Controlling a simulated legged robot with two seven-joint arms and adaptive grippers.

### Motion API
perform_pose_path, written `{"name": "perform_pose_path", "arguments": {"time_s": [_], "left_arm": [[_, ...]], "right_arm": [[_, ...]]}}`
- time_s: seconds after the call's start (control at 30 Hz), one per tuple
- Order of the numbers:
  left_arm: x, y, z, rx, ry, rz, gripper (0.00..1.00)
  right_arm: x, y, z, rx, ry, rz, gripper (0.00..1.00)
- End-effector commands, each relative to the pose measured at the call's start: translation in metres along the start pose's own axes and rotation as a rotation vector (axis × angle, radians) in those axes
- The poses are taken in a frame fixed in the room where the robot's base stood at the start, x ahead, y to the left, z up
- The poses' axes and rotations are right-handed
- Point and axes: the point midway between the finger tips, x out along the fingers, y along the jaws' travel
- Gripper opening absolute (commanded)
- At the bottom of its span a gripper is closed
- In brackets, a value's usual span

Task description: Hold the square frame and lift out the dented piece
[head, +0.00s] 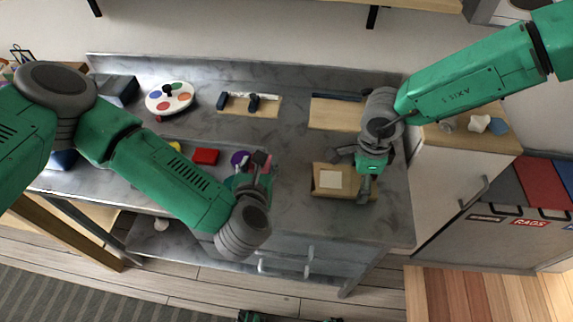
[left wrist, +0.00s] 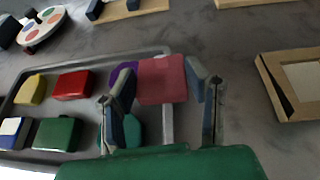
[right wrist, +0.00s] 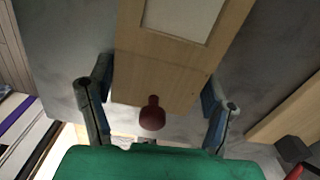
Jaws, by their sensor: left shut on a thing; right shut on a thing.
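The square wooden frame (head: 340,194) lies on the grey counter with a cream square (head: 331,179) inside it. It also shows at the right of the left wrist view (left wrist: 299,107). My right gripper (head: 354,172) is shut on the frame's right side; in the right wrist view its fingers flank the wood (right wrist: 165,72). A dark red knob (right wrist: 152,114) shows between these fingers. My left gripper (left wrist: 163,92) is shut on a pink block (left wrist: 162,78) at the right edge of the tray. I cannot tell which piece is dented.
A grey tray (left wrist: 88,62) holds several coloured blocks, among them a red one (head: 205,156) and a yellow one (left wrist: 32,90). A white disc with coloured spots (head: 170,97) and wooden boards (head: 337,113) lie behind. Bare counter separates tray and frame.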

Motion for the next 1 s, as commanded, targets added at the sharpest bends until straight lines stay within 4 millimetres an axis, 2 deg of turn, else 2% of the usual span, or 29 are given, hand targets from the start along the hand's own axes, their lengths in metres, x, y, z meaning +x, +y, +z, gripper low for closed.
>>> {"name": "perform_pose_path", "arguments": {"time_s": [0.2, 1.0], "left_arm": [[-0.001, 0.015, 0.005, -0.001, 0.000, -0.001, 0.00], [-0.016, 0.015, 0.043, -0.001, -0.001, -0.001, 0.00]], "right_arm": [[0.000, -0.001, 0.000, 0.000, 0.000, -0.001, 0.57], [-0.001, -0.001, 0.000, 0.000, 0.000, -0.001, 0.57]]}}
